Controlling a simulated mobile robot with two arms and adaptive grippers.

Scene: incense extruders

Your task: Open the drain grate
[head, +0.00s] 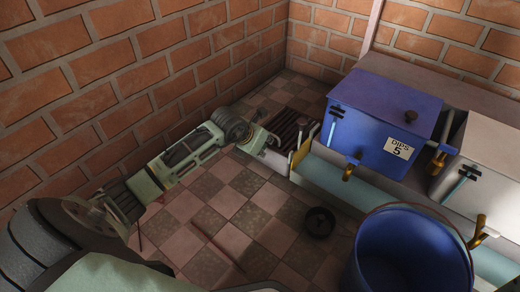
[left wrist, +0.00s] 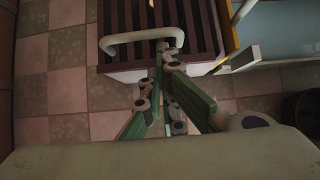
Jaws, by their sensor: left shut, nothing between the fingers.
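The drain grate (head: 289,127) is a dark brown slatted panel on the floor beside the trough. It also shows in the left wrist view (left wrist: 205,28), with a pale frame edge along its near side. A pale curved handle (left wrist: 138,37) stands on the grate. My left gripper (head: 273,141) reaches the grate's near side. In the left wrist view its green-padded fingers (left wrist: 165,48) are shut and empty, with the tips close to the handle's right end. I cannot tell whether they touch it. My right gripper is not in view.
A trough (head: 335,180) with a yellow end runs right of the grate, below a blue tank (head: 375,110) with a brass tap. A blue bucket (head: 410,250) stands in front. A small dark round pot (head: 319,222) sits on the tiles. Brick walls close the left and back.

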